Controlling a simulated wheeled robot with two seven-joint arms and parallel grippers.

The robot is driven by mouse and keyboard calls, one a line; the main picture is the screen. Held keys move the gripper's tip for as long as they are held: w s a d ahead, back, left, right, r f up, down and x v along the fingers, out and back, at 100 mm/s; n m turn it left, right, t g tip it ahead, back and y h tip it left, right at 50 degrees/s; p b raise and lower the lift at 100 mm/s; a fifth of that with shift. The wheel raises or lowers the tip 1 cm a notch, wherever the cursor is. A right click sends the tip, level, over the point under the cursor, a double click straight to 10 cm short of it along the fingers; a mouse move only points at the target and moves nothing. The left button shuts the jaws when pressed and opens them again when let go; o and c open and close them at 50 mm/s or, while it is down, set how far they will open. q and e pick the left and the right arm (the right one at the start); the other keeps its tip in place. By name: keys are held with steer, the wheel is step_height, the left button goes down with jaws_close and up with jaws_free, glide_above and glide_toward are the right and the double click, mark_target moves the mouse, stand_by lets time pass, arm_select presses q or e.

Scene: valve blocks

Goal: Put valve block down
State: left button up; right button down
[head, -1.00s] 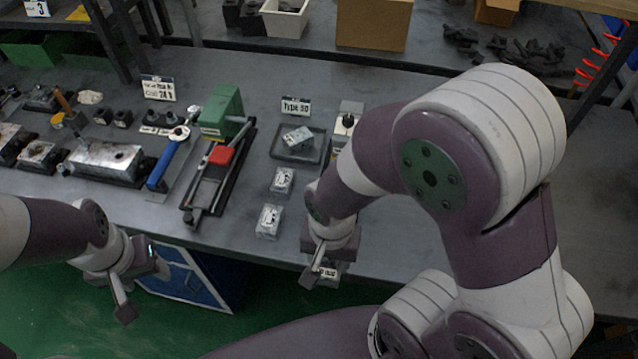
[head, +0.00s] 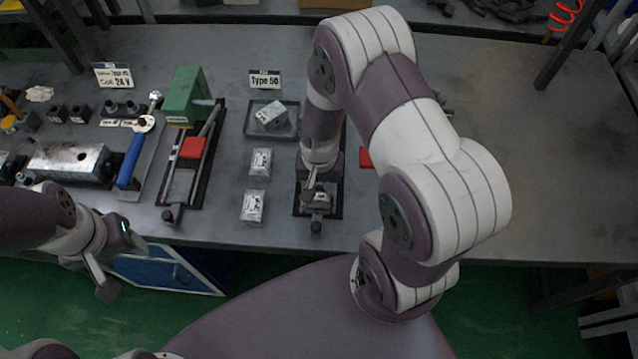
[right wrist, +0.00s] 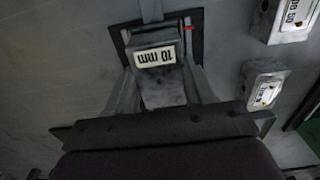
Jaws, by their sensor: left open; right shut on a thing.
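My right gripper (head: 313,188) is shut on a grey metal valve block (head: 319,200) over a black-based fixture (head: 334,210). In the right wrist view the held block (right wrist: 160,88) shows a white label reading "10 mm", upside down, with a dark frame (right wrist: 198,30) behind it. I cannot tell whether the block touches the fixture. Two other valve blocks, a nearer one (head: 252,206) and a farther one (head: 260,162), stand on the table to the left. Another block (head: 271,114) sits in a grey tray (head: 252,131). My left gripper (head: 107,283) is open and empty off the table's front edge.
A clamp fixture with a green block (head: 187,95) and red part (head: 193,148) stands left of the loose blocks. A red piece (head: 365,158) shows beside my right arm. The table (head: 540,190) is clear on the right.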

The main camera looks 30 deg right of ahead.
mark_target(319, 186)
steer(key=shift+f, duration=0.45)
steer(key=shift+w, duration=0.1)
steer(key=shift+c, duration=2.1)
jaws_free()
steer(key=shift+w, duration=0.1)
steer(key=s+a+r+n, duration=0.1)
steer(key=s+r+n, duration=0.1)
steer(key=r, duration=0.6)
steer(key=s+a+r+n+t, duration=0.1)
steer(key=r+n, duration=0.3)
steer(key=r, duration=0.5)
steer(key=shift+s+a+n, duration=0.2)
steer(key=shift+s+n, duration=0.1)
steer(key=shift+s, duration=0.45)
